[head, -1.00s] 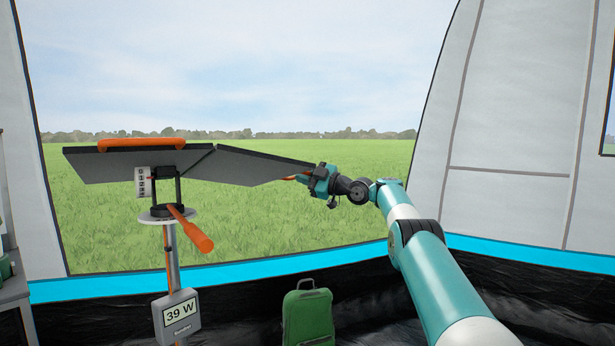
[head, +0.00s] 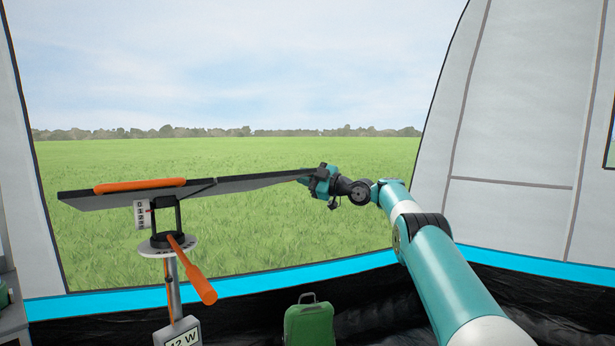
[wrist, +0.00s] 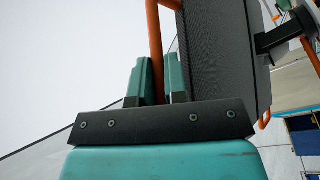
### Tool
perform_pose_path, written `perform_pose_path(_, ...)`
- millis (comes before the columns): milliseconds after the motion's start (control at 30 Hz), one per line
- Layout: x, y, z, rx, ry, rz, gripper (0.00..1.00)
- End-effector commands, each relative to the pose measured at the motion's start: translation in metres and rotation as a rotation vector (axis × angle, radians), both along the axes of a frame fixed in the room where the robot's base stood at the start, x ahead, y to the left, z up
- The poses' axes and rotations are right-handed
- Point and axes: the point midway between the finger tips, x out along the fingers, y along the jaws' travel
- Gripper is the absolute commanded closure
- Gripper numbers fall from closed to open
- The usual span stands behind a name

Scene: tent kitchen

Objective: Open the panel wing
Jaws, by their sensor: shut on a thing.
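The panel wing (head: 255,182) is a thin dark flat plate joined to the main panel (head: 105,199), which has an orange handle bar (head: 140,185) on top. The wing stretches to the right, nearly in line with the main panel and tilted slightly up toward its free end. My gripper (head: 316,179) is at that free end. In the wrist view, my gripper (wrist: 159,80) has its teal fingers shut on an orange bar, the wing handle (wrist: 155,40), beside the dark wing (wrist: 218,60). In the head view the gripper hides the held part.
The panel stands on a post with a round white plate (head: 152,249) and an orange lever (head: 198,275). A meter box (head: 178,335) below is cut off and seems to read 42 W. A green canister (head: 309,325) stands below the gripper. Tent wall (head: 520,130) is at right.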

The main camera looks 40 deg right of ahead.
Motion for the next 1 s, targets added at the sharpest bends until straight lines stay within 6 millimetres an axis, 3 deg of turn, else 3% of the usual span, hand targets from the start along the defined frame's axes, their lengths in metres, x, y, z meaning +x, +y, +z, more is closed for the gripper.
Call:
perform_pose_path(300,0.0,0.005,0.009,-0.007,-0.018,0.007,1.0)
perform_pose_path(333,0.0,0.005,0.009,-0.007,-0.019,0.006,0.82)
perform_pose_path(433,-0.001,0.004,0.009,-0.006,-0.018,0.006,0.62)
perform_pose_path(767,-0.002,0.002,0.004,-0.004,-0.01,0.006,0.62)
perform_pose_path(1000,-0.026,-0.013,-0.007,-0.003,-0.011,0.0,0.62)
